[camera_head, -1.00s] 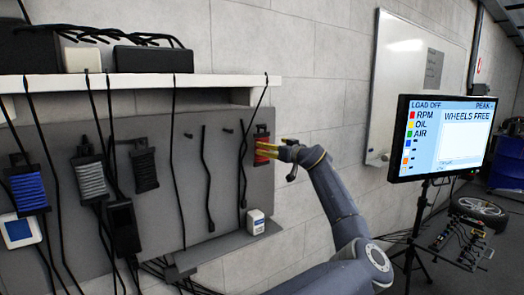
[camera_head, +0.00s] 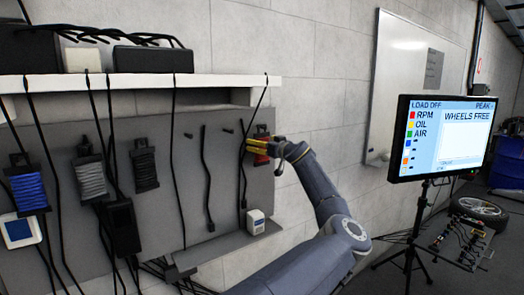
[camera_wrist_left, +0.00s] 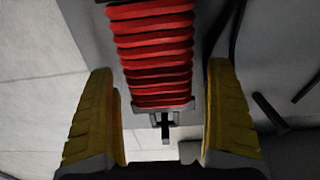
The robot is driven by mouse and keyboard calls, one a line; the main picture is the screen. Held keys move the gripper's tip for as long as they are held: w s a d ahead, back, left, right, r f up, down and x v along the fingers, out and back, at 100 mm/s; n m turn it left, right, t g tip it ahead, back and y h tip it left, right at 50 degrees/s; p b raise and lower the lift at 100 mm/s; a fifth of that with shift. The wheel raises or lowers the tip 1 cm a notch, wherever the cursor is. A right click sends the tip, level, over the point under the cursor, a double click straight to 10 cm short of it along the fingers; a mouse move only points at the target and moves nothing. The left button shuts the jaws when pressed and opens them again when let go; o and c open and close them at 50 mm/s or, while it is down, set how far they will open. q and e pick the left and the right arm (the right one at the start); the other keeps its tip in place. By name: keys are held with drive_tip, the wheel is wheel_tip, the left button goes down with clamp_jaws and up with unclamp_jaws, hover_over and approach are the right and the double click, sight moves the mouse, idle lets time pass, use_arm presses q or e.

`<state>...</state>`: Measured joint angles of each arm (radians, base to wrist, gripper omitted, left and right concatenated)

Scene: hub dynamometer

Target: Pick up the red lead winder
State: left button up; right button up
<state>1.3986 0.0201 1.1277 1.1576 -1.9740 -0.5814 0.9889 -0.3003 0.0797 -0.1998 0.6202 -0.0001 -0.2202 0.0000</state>
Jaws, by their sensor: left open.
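The red lead winder (camera_head: 261,160) hangs at the right end of the grey wall panel (camera_head: 225,170), partly covered by my gripper in the head view. Its black top end shows above the fingers. My left gripper (camera_head: 266,145) is at the winder with its yellow fingers across its front. In the left wrist view the red ribbed winding (camera_wrist_left: 152,55) lies between the two yellow fingers of my gripper (camera_wrist_left: 160,85), one on each side. The fingers are open, with a gap to the winder on both sides. My right gripper is not in view.
Blue (camera_head: 28,188), grey (camera_head: 91,180) and black (camera_head: 145,168) winders hang further left on the panel. Black leads dangle beside the red one. A small white box (camera_head: 255,222) sits on a ledge below. A monitor (camera_head: 440,138) stands on the right.

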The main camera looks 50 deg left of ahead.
use_arm(q)
drive_tip(key=c, duration=1.4)
drive_tip(key=shift+c, duration=0.2)
drive_tip(key=shift+r, duration=0.15)
